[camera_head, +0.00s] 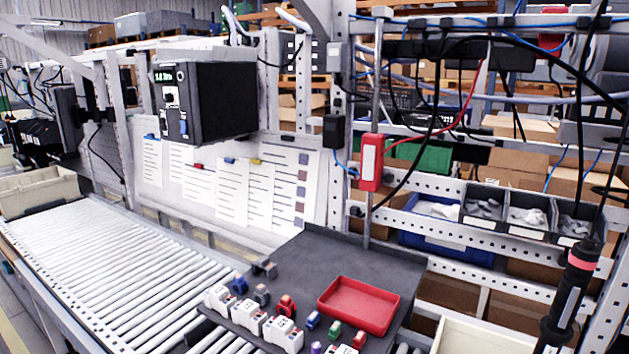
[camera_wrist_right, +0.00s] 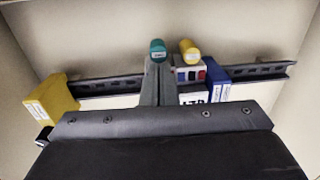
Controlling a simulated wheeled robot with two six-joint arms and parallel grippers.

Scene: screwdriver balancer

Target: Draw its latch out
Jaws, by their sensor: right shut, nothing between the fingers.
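My right gripper (camera_wrist_right: 158,66) points away from the camera in the right wrist view, with its grey fingers together and empty. Their tips are by a teal cylindrical piece (camera_wrist_right: 157,49); I cannot tell whether they touch it. Behind them a dark slotted rail (camera_wrist_right: 108,84) runs across a pale box-like space. A yellow cylinder (camera_wrist_right: 189,48) stands beside the teal one. No latch can be made out. Neither gripper shows in the head view.
In the head view a dark tabletop (camera_head: 330,250) holds a red tray (camera_head: 359,305) and several white modules (camera_head: 284,335) along its front. A screwdriver (camera_head: 571,290) hangs at the right. A roller conveyor (camera_head: 95,255) runs along the left. Pale walls close in the wrist view.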

